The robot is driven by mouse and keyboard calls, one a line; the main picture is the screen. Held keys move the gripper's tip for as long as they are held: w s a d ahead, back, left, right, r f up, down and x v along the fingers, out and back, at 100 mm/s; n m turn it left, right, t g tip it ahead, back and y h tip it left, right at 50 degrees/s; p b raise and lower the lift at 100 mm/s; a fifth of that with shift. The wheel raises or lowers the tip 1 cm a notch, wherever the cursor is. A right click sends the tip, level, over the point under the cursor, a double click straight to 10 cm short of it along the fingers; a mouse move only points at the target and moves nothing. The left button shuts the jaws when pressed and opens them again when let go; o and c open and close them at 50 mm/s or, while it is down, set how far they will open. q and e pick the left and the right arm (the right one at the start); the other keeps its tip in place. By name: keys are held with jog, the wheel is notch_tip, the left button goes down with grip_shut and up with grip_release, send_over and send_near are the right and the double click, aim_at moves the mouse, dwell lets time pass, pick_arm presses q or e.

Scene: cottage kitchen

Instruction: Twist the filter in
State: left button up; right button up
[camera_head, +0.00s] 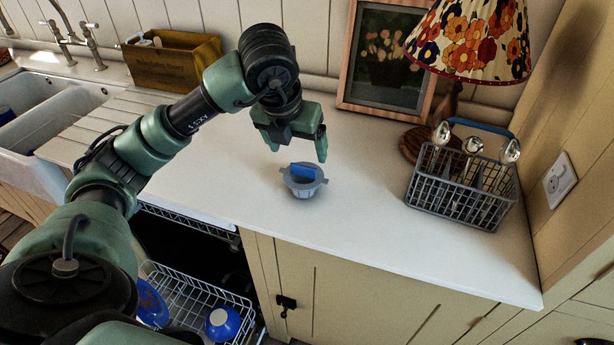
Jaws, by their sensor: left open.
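The filter (303,189) is a small grey round piece with side tabs. A blue handle (303,172) stands up across its top. It rests on the white worktop near the front edge. My left gripper (297,153) is open and empty, pointing down just above and behind the filter, apart from it. My right gripper is out of view. Below the worktop, an open dishwasher shows a pulled-out rack (196,302); its floor, where a filter seat might be, is not visible.
A wire cutlery basket (462,188) stands on the worktop at right, beside a flowered lamp (470,40). A picture frame (388,58) leans on the back wall. A wooden box (170,60) and the sink (50,125) are at left. The rack holds blue dishes (222,323).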

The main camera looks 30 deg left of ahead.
aim_at(303, 167)
pick_arm(q)
jog(key=shift+w+a+f, duration=0.1)
jog(key=shift+a+f, duration=0.1)
jog(key=shift+f, duration=0.25)
jog(key=p+x, duration=0.1)
jog(key=x, duration=0.4)
jog(key=shift+d+f+p, duration=0.15)
jog(key=shift+f+p, duration=0.1)
jog(key=shift+p, duration=0.15)
jog(key=shift+w+f, duration=0.25)
jog(key=shift+f, duration=0.25)
grip_shut()
